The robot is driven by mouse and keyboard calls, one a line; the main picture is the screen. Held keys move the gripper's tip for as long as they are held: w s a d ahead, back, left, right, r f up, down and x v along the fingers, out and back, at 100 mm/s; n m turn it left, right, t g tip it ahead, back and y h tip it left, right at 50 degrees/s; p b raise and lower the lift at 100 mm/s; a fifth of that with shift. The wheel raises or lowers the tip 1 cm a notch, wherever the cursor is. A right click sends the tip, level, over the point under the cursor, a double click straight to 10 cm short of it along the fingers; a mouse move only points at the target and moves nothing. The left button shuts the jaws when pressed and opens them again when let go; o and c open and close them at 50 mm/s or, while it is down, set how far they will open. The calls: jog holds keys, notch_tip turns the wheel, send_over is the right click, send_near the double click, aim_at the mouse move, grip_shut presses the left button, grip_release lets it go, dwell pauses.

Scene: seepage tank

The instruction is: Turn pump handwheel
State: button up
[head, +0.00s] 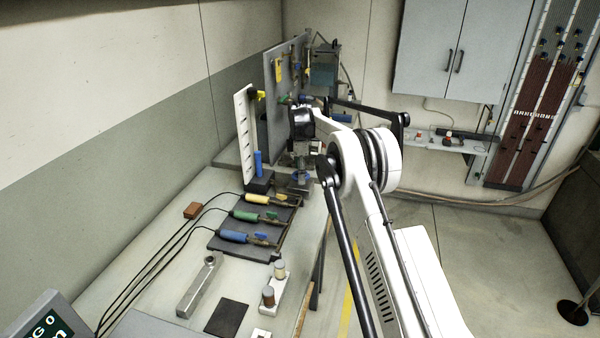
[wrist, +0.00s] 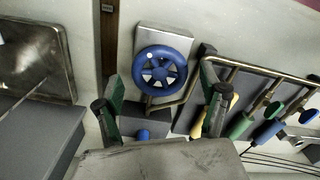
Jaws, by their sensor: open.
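The blue pump handwheel (wrist: 161,70) has several spokes and a small white dot on its rim. It lies on a pale block (wrist: 178,38) in the wrist view. In the head view the handwheel (head: 300,182) is partly hidden below my wrist, at the far end of the bench. My gripper (wrist: 160,98) is open, with one finger to the left and one to the right of the wheel in the picture. Nothing is held between the fingers, and I see no contact with the wheel. In the head view my gripper (head: 303,158) points down over it.
A rack of yellow, green and blue-handled tools (head: 262,216) lies nearby on the bench (head: 150,268). A white upright panel (head: 245,130) and a blue cylinder (head: 258,163) stand left of the wheel. A grey pegboard (head: 285,100) stands behind. The bench front holds small blocks.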

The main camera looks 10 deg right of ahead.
jog(key=shift+f, duration=0.1)
jog(key=shift+c, duration=0.5)
jog(key=c, duration=1.1)
jog(key=shift+m+b, duration=0.3)
jog(key=shift+m, duration=0.1)
